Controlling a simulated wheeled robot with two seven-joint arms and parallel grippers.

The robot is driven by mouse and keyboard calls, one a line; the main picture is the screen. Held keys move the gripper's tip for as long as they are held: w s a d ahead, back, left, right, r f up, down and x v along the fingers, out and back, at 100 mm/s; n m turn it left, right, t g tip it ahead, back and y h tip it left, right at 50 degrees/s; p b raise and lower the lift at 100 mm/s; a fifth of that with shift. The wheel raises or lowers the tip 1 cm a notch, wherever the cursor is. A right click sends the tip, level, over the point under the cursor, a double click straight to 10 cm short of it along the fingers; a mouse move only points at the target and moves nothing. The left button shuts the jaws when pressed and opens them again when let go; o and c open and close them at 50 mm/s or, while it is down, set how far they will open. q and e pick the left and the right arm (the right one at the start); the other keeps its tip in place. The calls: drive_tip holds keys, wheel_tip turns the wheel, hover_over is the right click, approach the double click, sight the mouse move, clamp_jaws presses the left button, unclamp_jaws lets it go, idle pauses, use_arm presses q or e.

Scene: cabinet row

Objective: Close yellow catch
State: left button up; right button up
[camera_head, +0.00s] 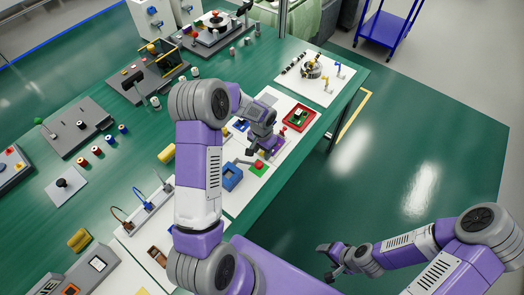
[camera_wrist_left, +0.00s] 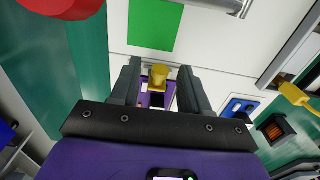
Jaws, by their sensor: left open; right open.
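A yellow catch (camera_wrist_left: 157,77) shows in the left wrist view, on a purple base between the two fingers of my left gripper (camera_wrist_left: 160,70). The fingers stand apart on either side of it; I cannot tell whether they touch it, or how far shut the catch is. In the head view my left gripper (camera_head: 264,142) points down over the white panel, and its hand and fingers mostly hide the catch. My right gripper (camera_head: 326,257) is open and empty at the lower right, away from the table, over the floor.
A green square (camera_wrist_left: 155,24) and a red knob (camera_wrist_left: 62,5) are close to the left gripper. A blue block (camera_head: 232,177) and a red-framed box (camera_head: 298,118) flank it on the table. Another yellow part (camera_wrist_left: 294,93) shows at the wrist view's right.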

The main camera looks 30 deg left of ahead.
use_arm(q)
clamp_jaws()
idle(0.3)
